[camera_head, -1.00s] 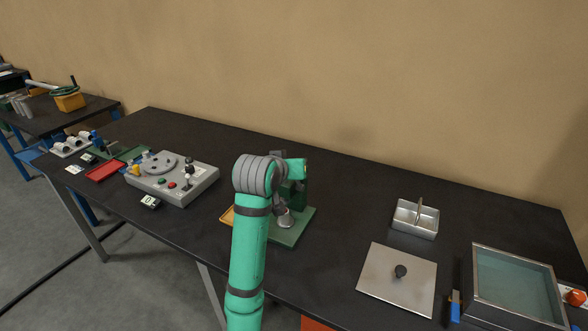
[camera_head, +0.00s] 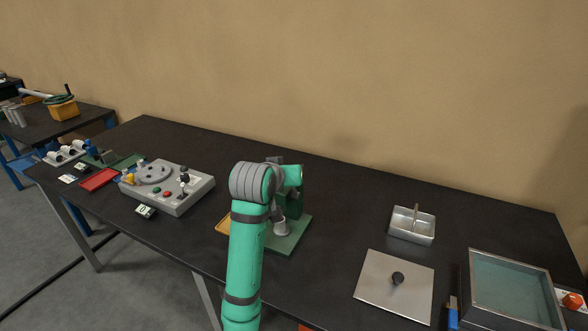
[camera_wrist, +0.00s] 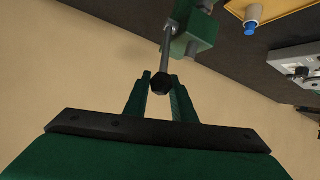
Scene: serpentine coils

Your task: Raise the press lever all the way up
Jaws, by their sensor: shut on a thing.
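The green press (camera_head: 293,203) stands on a green base plate (camera_head: 288,243) in the head view, partly hidden behind my arm. In the wrist view its green body (camera_wrist: 202,32) shows at the top, with the thin grey lever rod (camera_wrist: 166,52) running down to a black knob (camera_wrist: 159,85). My gripper (camera_wrist: 161,92) has its two green fingers on either side of the knob and is shut on it. In the head view the gripper and the lever are hidden by my arm, so the lever's angle is hard to judge.
A grey control panel (camera_head: 190,193) lies left of the press. A flat metal plate with a knob (camera_head: 378,290), a small divided metal tray (camera_head: 410,236) and a blue-green basin (camera_head: 470,283) are to the right. The tan wall (camera_head: 400,110) rises behind the table.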

